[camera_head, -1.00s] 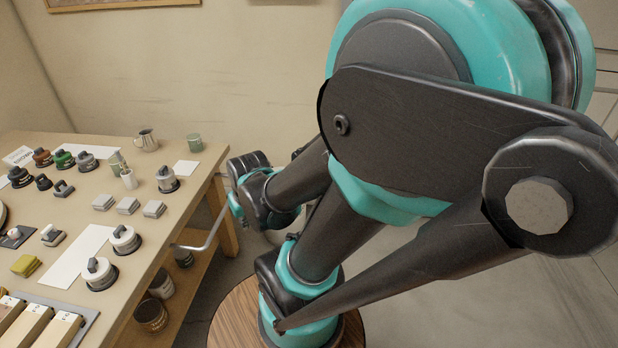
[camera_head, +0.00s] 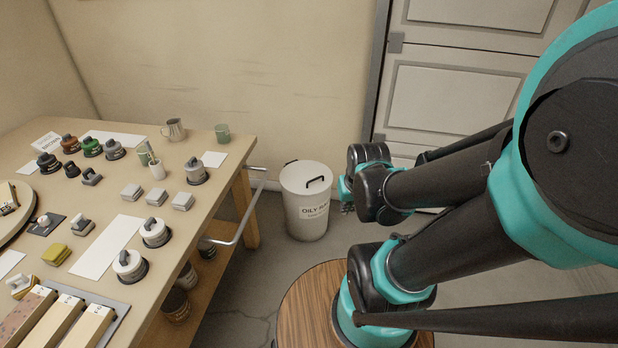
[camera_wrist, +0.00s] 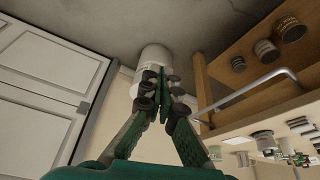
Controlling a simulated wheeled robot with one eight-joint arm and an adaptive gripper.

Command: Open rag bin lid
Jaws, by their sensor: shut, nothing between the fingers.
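The rag bin (camera_head: 306,222) is a white cylinder with an "OILY RAGS" label, standing on the floor beyond the right end of the bench. Its lid (camera_head: 296,178) is on, with a dark handle (camera_head: 315,182) on top. My gripper (camera_head: 347,209) is to the right of the bin in the head view, partly hidden by my wrist. In the wrist view my gripper (camera_wrist: 166,80) is shut and empty, its fingers in front of the bin (camera_wrist: 155,58). The lid is largely hidden there.
A wooden bench (camera_head: 110,255) with jars, blocks and paper fills the left. A metal rail (camera_head: 246,215) sticks out from its right end. A white door (camera_head: 440,75) stands behind on the right. A round wooden top (camera_head: 305,310) is in front. Floor around the bin is clear.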

